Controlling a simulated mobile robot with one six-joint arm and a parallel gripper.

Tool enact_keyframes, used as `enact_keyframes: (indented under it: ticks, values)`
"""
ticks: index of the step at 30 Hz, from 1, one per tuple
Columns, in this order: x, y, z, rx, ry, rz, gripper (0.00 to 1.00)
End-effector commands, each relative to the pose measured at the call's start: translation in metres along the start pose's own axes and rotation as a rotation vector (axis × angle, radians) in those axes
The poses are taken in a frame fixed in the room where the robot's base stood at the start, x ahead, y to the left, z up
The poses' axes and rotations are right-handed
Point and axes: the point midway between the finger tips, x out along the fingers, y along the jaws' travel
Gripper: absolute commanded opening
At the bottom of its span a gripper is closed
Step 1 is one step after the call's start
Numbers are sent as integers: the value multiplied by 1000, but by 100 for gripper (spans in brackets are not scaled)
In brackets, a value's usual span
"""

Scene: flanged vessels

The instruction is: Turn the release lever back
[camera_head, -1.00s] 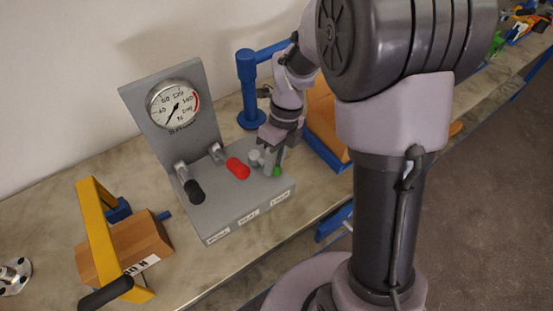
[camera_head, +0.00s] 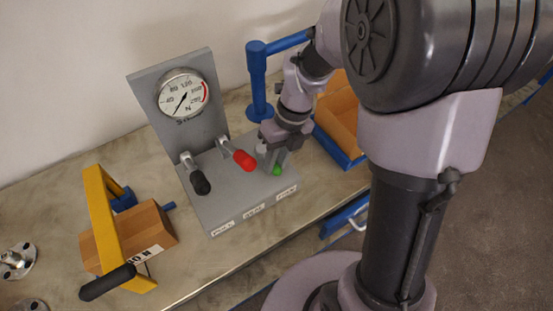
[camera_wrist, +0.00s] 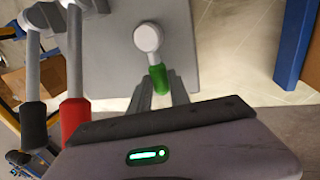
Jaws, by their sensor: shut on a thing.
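A grey panel (camera_head: 215,194) with a round gauge (camera_head: 183,94) carries three levers. The black-handled lever (camera_head: 200,183) is at left and the red-handled lever (camera_head: 243,160) in the middle. The green-handled lever (camera_head: 277,170) is at right. My gripper (camera_head: 274,158) is at the green lever, coming down from above. In the wrist view, the green handle (camera_wrist: 158,78) lies between my gripper's fingers (camera_wrist: 158,95), shut on it, below its round white pivot end. The red handle (camera_wrist: 74,118) and black handle (camera_wrist: 33,124) stand apart to the left. Which lever is the release one I cannot read.
A yellow frame (camera_head: 100,215) with a black handle stands around a wooden block (camera_head: 148,230) on the left. A blue post (camera_head: 257,82) and a blue tray (camera_head: 340,148) with a brown block stand behind and right of the panel. Bare bench lies in front.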

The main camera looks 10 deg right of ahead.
Motion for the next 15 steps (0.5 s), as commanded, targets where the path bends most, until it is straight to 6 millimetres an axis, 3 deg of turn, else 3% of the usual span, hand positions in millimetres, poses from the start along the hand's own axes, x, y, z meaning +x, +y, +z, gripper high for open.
enact_keyframes:
  ticks: [4, 5, 7, 15]
  values:
    - [-1, 1, 1, 4, -2, 2, 0]
    - [-1, 1, 1, 4, -3, 2, 29]
    - [-1, 1, 1, 4, -2, 2, 42]
    - [0, 0, 0, 2, -1, 1, 45]
